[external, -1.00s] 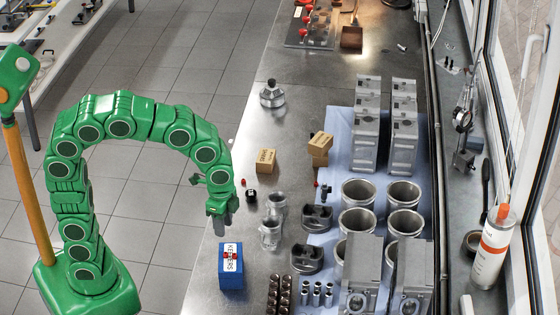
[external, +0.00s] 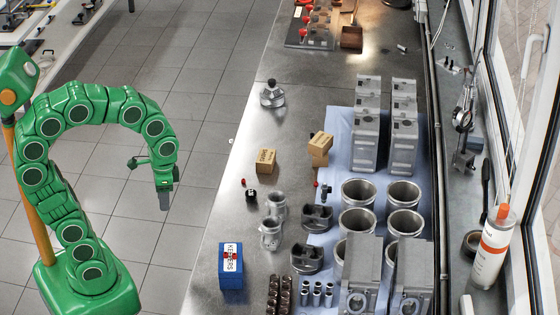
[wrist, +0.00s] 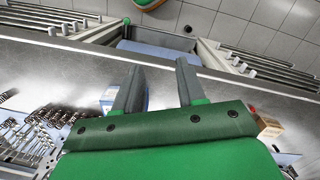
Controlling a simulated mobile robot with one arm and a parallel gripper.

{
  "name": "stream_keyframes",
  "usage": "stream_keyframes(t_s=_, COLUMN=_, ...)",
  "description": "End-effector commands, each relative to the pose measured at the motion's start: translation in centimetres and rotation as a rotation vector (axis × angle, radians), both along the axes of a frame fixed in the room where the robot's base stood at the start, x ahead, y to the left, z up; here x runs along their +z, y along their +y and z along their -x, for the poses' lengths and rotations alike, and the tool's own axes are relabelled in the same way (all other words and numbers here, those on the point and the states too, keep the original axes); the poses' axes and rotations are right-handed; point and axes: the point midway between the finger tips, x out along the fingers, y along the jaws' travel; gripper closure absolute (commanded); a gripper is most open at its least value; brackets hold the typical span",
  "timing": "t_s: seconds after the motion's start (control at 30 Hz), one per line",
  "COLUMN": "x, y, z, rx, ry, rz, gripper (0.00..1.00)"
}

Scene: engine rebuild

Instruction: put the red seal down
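Small red pieces show in the external view: one on top of the blue KEEPERS box (external: 231,280), one (external: 243,181) on the bare bench beside a small black part, and one (external: 316,183) near the blue mat's edge. I cannot tell from their size which are seals. My gripper (external: 163,208) hangs to the left of the bench edge, apart from all of them. In the wrist view my gripper (wrist: 158,66) has its two fingers spread with nothing between them. The blue box is partly hidden behind the left finger there.
The steel bench (external: 262,130) holds cardboard boxes (external: 266,161), metal housings (external: 271,232), pistons (external: 306,259) and a round metal part (external: 272,94). Cylinder liners and engine blocks stand on the blue mat (external: 340,135).

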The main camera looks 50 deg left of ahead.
Motion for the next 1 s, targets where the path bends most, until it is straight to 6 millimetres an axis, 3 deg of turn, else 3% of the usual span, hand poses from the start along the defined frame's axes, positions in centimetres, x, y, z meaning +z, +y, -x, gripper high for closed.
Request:
stream_keyframes(t_s=0.13, x=-0.8, y=3.4, z=4.0, rx=0.17, ry=0.022, rz=-0.011, gripper=0.6)
stream_keyframes(t_s=0.4, x=-2.0, y=6.0, z=8.9, rx=0.36, ry=0.049, rz=-0.02, gripper=0.6)
stream_keyframes(t_s=0.77, x=-2.3, y=6.4, z=9.6, rx=0.392, ry=0.055, rz=-0.029, gripper=0.6)
stream_keyframes(t_s=0.87, x=-2.2, y=6.5, z=9.5, rx=0.395, ry=0.054, rz=-0.03, gripper=0.45)
stream_keyframes(t_s=1.0, x=-1.4, y=6.7, z=7.8, rx=0.428, ry=0.045, rz=-0.043, gripper=0.24)
